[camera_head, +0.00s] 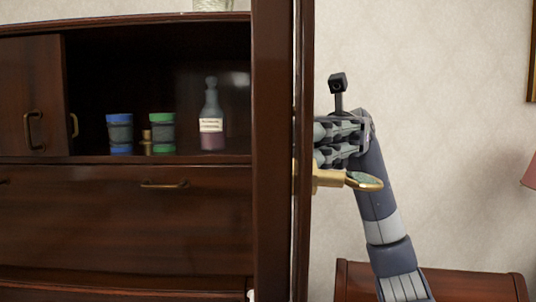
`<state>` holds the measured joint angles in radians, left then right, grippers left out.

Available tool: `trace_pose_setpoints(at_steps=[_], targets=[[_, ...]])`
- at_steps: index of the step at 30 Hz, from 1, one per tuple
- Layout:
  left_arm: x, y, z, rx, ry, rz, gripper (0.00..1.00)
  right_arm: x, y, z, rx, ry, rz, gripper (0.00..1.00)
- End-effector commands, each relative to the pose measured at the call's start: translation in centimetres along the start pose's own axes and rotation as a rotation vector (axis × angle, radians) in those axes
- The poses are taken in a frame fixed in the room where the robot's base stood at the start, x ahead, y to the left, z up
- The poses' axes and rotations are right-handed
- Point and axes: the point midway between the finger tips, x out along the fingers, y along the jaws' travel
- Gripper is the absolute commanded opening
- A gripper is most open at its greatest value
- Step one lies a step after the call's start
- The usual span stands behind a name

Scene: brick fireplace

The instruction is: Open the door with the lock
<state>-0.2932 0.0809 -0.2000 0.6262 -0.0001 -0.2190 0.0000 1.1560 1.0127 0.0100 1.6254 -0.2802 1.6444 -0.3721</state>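A dark wooden door (303,90) is seen almost edge-on in the middle of the head view, beside a wide dark upright (271,120). A brass fitting (328,178) with an oval, greenish-faced end (364,181) sticks out to the right from the door, at about the lock's height. My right gripper (322,142) is just above this fitting, with its fingers pointing left at the door. The fingertips meet or pass behind the door's edge, so contact and finger opening are unclear. My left gripper is out of view.
Left of the upright is a cabinet (110,220) with an open shelf holding two jars (120,133) (162,133), a small brass item (147,141) and a labelled bottle (211,120). A low wooden table (455,287) stands at lower right. Wall (440,80) fills the right background.

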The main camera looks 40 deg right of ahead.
Motion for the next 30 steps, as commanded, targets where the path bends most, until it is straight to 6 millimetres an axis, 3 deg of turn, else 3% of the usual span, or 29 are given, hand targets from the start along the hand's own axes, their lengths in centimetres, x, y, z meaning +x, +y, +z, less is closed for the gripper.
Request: trace_pose_setpoints(at_steps=[7, 22, 24, 30], targets=[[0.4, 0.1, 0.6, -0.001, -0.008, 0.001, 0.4, -1.2, 1.1, 0.4, -0.005, -0.014, -0.006, 0.0], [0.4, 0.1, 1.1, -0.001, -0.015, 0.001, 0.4, -1.5, 1.2, 0.4, -0.004, -0.014, -0.007, 0.0], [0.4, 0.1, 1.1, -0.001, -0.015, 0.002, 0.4, -1.5, 1.2, 0.4, -0.003, -0.013, -0.007, 0.16], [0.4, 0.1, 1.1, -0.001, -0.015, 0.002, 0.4, -1.4, 1.2, 0.2, -0.002, -0.008, -0.004, 0.16]])
